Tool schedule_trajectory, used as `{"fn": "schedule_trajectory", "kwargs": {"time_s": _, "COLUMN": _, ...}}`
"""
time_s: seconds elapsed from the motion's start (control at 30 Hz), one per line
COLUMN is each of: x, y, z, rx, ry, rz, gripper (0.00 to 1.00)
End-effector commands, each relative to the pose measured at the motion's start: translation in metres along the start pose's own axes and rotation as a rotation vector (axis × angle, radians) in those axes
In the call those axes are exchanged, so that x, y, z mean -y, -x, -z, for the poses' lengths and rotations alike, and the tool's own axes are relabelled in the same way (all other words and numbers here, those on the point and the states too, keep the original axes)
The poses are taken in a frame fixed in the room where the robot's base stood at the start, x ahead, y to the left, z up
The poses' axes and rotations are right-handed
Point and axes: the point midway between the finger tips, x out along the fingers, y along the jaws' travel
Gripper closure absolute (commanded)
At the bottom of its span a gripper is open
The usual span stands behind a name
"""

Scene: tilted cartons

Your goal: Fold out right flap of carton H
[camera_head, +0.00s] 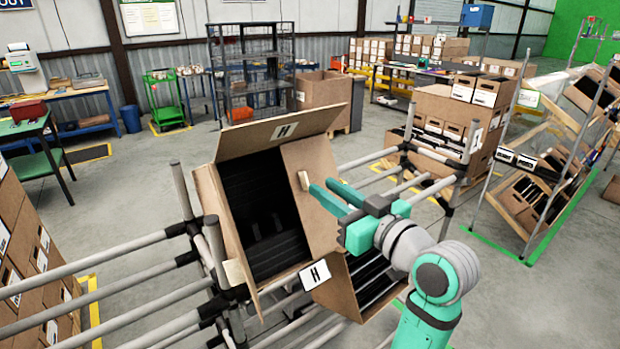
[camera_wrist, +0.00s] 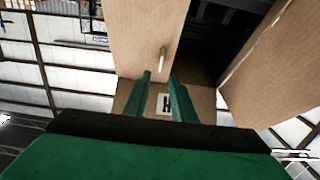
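Carton H (camera_head: 206,197) is a brown carton tilted on a pipe rack, its dark inside showing. Its top flap (camera_head: 250,138) with an H label stands out at the back, and a lower panel with an H label (camera_head: 315,275) is at the front. The right flap (camera_head: 305,158) stands along the right side of the opening and bears a small tan tab (camera_head: 304,180); the tab also shows in the wrist view (camera_wrist: 163,58). My gripper (camera_head: 321,192) is at the right flap, fingertips close to the tab. Its green fingers (camera_wrist: 160,82) are apart with a gap between them; contact is unclear.
Grey pipe rails (camera_head: 110,252) run left of and behind carton H. Another carton (camera_head: 345,290) with dark contents sits below my gripper. Stacked cartons (camera_head: 450,110) stand at the right back, and piled cartons (camera_head: 25,260) at the left edge.

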Motion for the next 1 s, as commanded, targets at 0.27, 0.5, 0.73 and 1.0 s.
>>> {"fn": "schedule_trajectory", "kwargs": {"time_s": 0.27, "x": 0.0, "y": -0.045, "z": 0.0, "rx": 0.0, "ry": -0.001, "rz": 0.001, "gripper": 0.77}}
{"fn": "schedule_trajectory", "kwargs": {"time_s": 0.5, "x": 0.001, "y": -0.062, "z": 0.0, "rx": -0.001, "ry": 0.0, "rz": 0.0, "gripper": 0.77}}
{"fn": "schedule_trajectory", "kwargs": {"time_s": 0.73, "x": 0.001, "y": -0.064, "z": 0.0, "rx": -0.001, "ry": 0.0, "rz": 0.0, "gripper": 0.77}}
{"fn": "schedule_trajectory", "kwargs": {"time_s": 1.0, "x": 0.001, "y": -0.064, "z": 0.0, "rx": -0.001, "ry": 0.0, "rz": 0.0, "gripper": 1.0}}
